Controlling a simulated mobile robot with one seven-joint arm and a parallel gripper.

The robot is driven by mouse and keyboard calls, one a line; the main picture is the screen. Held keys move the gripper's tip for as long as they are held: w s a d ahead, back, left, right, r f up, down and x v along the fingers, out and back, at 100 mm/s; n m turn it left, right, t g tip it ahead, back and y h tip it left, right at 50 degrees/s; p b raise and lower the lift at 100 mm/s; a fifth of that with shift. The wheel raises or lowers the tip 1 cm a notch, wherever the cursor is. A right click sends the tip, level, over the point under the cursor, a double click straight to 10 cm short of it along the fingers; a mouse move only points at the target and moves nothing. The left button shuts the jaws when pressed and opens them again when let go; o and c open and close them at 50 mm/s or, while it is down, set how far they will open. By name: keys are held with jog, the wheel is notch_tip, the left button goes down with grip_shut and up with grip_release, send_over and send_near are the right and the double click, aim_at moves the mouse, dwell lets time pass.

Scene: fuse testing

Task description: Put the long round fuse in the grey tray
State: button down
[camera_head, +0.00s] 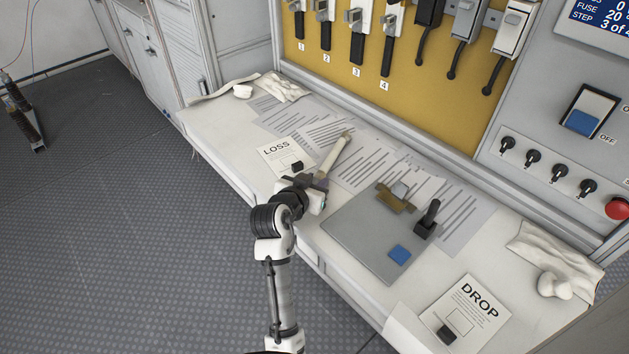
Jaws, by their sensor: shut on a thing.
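The long round fuse (335,154) is a cream cylinder with a tan far end, pointing up and to the right over the printed sheets. My gripper (319,182) is shut on its near end, which the jaws partly hide. I cannot tell whether the far end touches the bench. A flat grey plate (345,237), which may be the grey tray, lies to the right of and nearer than the fuse. The fuse is apart from it. A brown clip-like holder, a black upright lever and a blue square are on it.
A LOSS card (273,150) with a small black block lies left of the fuse. A DROP card (490,305) lies at the front right. Crumpled white cloths (560,250) lie at both bench ends. Wall switches (357,45) line the yellow panel behind.

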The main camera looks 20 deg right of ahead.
jog(key=shift+f, duration=0.1)
jog(key=c, duration=1.6)
grip_release()
jog(key=shift+f, duration=0.1)
jog(key=o, duration=0.5)
jog(key=shift+c, duration=0.2)
jog(key=shift+r, duration=0.3)
jog(key=shift+s+a, duration=0.2)
jog(key=shift+a, duration=0.05)
jog(key=b+v, duration=0.1)
jog(key=v, duration=1)
jog(key=shift+s+a+r+b, duration=0.1)
jog(key=shift+s+b, duration=0.05)
jog(key=shift+b, duration=0.2)
